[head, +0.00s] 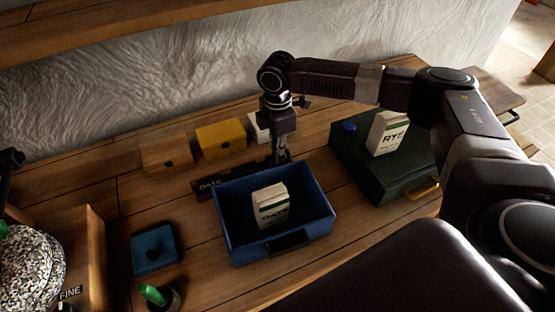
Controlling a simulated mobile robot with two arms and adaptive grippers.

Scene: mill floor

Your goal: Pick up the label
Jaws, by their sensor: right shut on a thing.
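The label (212,185) is a dark strip with pale lettering that seems to read OATS. It lies along the back of the blue bin (231,256), and the bin hides part of its lower edge. My right gripper (283,158) points down at the label's right end, behind the bin's back right part. It is shut on the label; the fingertips are small and dark, so the exact grip is hard to see. My left gripper does not show clearly anywhere.
A white carton (271,206) stands in the bin. Orange (166,155) and yellow (221,139) boxes stand behind the label. A carton marked RYE (389,134) stands on a green case (366,170) at right. A blue lidded item (155,248) and speckled sack (30,270) are left.

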